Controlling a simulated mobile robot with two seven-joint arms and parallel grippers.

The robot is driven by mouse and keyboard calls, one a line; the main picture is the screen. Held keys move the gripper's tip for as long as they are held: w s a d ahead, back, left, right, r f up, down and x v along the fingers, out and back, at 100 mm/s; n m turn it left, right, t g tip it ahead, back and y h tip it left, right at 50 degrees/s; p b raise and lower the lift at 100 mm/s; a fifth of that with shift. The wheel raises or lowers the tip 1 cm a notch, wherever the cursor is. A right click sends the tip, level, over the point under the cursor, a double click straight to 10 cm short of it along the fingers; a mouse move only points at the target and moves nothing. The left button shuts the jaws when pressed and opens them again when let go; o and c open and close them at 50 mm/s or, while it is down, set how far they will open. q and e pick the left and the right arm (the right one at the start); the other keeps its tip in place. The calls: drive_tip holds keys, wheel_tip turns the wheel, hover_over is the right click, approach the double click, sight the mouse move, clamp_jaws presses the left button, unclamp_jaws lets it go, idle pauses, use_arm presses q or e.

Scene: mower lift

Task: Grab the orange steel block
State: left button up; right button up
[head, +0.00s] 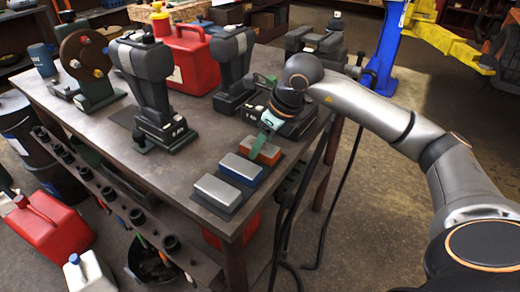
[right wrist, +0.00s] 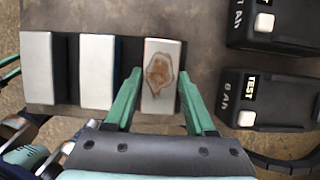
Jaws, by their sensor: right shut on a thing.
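The orange steel block (head: 265,151) sits on the table's near right part, at the far end of a row of three. In the right wrist view the block (right wrist: 161,76) has a pale top with a rusty brown patch. My right gripper (head: 265,135) comes down over it from above. In the right wrist view its green fingers (right wrist: 160,88) stand on both sides of the block and are shut on it. Part of the block is hidden by the gripper in the head view. My left gripper is not in view.
A blue-sided block (head: 241,170) and a silver block (head: 216,190) stand beside it on the dark table (head: 180,185). Black battery packs (right wrist: 265,100) lie on the other side. Power tools (head: 150,95) and a red can (head: 190,60) stand further back and left.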

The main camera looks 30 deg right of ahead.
clamp_jaws()
drive_tip(key=shift+r, duration=0.1)
